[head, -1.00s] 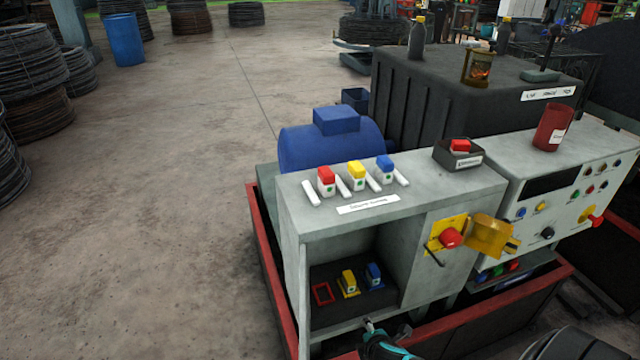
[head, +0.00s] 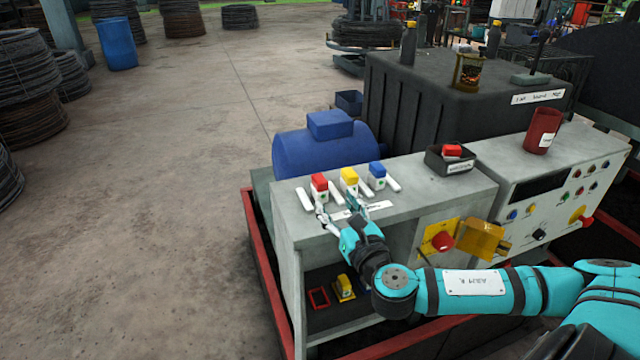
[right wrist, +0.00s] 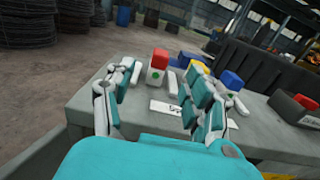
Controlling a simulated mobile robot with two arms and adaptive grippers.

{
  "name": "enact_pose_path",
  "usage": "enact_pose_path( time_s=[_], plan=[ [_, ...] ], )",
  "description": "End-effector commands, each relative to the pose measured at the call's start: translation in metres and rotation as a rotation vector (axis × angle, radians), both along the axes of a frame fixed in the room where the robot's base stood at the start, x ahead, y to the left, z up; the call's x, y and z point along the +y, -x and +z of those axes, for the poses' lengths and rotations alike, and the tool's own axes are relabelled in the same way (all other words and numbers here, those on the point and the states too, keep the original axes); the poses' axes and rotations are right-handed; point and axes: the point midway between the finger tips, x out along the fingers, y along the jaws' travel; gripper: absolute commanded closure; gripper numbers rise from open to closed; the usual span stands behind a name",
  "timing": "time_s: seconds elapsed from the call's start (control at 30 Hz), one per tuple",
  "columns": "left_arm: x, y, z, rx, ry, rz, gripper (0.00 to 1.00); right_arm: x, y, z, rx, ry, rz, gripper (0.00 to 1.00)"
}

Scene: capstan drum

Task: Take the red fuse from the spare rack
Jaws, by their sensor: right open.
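The red fuse (head: 319,184) has a red cap on a white body with a green mark. It stands at the left end of the rack on the grey cabinet top, between white dividers. The yellow fuse (head: 349,178) and blue fuse (head: 377,176) stand to its right. My right gripper (head: 338,212) is open and empty, at the front of the rack by the red and yellow fuses. In the right wrist view the red fuse (right wrist: 158,66) shows between the two open fingers, beyond their tips. A white label (right wrist: 172,108) lies in front of it. My left gripper is not in view.
A dark bin (head: 437,160) with a red piece stands on the cabinet top. Below, an open shelf holds a red empty frame (head: 319,298) and a yellow-capped fuse (head: 344,287). A blue motor (head: 325,150) sits behind the rack. A yellow switch box (head: 483,240) juts from the front.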

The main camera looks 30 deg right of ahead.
Motion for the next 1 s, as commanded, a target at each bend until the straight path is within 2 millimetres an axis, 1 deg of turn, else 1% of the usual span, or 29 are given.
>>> enact_pose_path(
  time_s=[0.03, 0.1, 0.2, 0.3, 0.47, 0.53, 0.7, 0.8, 0.9, 1.0],
  plan=[
    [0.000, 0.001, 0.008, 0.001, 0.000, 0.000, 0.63, -0.003, -0.012, 0.005, -0.004, -0.003, -0.005, 0.46],
    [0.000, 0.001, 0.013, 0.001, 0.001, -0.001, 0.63, -0.007, -0.027, 0.005, -0.003, -0.004, -0.004, 0.46],
    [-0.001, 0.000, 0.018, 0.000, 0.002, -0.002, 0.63, -0.011, -0.045, 0.004, -0.001, -0.005, -0.002, 0.46],
    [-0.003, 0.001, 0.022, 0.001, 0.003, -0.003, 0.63, -0.014, -0.059, 0.002, 0.000, -0.004, -0.002, 0.46],
    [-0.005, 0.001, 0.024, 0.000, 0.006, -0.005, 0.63, -0.015, -0.068, 0.000, 0.001, -0.004, 0.000, 0.46],
    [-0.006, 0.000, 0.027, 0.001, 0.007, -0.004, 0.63, -0.018, -0.073, 0.001, 0.000, -0.004, -0.002, 0.46],
    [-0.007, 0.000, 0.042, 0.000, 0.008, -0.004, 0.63, -0.026, -0.098, 0.001, 0.001, -0.005, -0.003, 0.46],
    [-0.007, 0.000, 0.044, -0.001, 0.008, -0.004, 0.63, -0.029, -0.110, -0.001, 0.000, -0.005, -0.002, 0.46],
    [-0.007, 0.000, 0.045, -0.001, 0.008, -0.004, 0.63, -0.030, -0.116, -0.002, 0.001, -0.004, 0.000, 0.46],
    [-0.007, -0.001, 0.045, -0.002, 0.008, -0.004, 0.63, -0.031, -0.117, -0.004, 0.002, -0.004, 0.000, 0.46]
  ],
)
